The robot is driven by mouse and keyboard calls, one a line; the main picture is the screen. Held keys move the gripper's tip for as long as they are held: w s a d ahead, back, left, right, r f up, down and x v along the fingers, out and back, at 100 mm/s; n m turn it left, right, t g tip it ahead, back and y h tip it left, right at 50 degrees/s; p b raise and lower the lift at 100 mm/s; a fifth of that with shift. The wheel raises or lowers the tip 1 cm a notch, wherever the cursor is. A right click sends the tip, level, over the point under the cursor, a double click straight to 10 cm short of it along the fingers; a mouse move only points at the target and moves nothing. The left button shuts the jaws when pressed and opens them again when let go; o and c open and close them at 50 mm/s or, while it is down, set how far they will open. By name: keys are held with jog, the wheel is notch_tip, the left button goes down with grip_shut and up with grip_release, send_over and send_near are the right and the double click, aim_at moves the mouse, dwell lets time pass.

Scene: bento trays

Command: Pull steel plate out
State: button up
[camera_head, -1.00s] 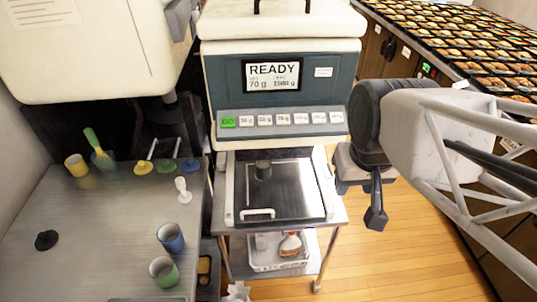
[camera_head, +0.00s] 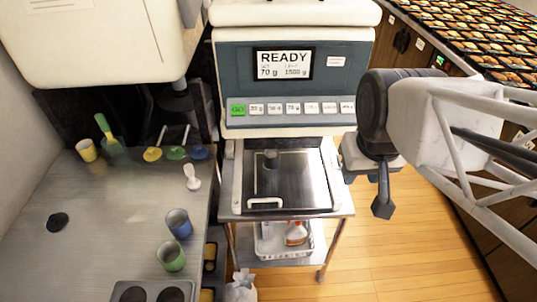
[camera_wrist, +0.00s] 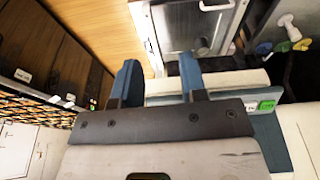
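The steel plate (camera_head: 290,180) lies flat in its pale frame below the machine, with a white handle (camera_head: 265,203) at its front left edge. In the wrist view the plate (camera_wrist: 185,25) shows at the top, beyond the fingers. My gripper (camera_head: 383,208) hangs to the right of the plate, apart from it, over the floor side. In the wrist view my gripper (camera_wrist: 158,82) shows two blue fingers spread apart with nothing between them. The plate's far edge is hidden under the machine.
The machine (camera_head: 290,75) reads READY above the plate. A steel table (camera_head: 100,220) at left holds cups, scoops and a black disc. A basket with a spray bottle (camera_head: 296,233) sits on the shelf below. A counter of bento trays (camera_head: 470,40) runs along the right.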

jog(key=w+a+f+n, duration=0.7)
jog(key=w+f+n, duration=0.25)
jog(key=w, duration=0.25)
jog(key=n, duration=0.8)
send_near(265, 200)
jog(key=shift+w+f, duration=0.3)
jog(key=shift+f, duration=0.05)
jog(key=shift+x, duration=3.9)
jog(key=shift+s, duration=0.1)
grip_shut()
